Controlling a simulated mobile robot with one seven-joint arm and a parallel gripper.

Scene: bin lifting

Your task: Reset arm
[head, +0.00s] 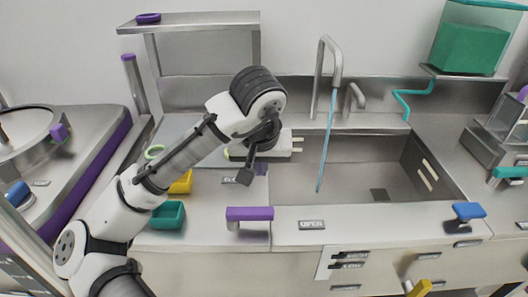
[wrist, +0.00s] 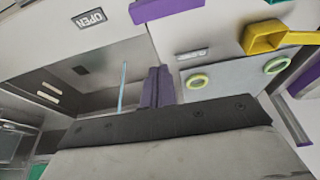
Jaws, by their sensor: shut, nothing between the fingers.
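My gripper (head: 261,170) hangs from my bent arm above the counter, just left of the sink. In the head view only small purple fingertips show below the white hand. In the wrist view, the two purple fingers of my gripper (wrist: 156,86) are pressed together, with nothing between them. They appear apart from the surfaces around them.
The sink (head: 300,185) has a tap and a thin blue stream (head: 327,140). A purple handle (head: 249,214) is at the counter front. A shelf (head: 195,20) stands behind.

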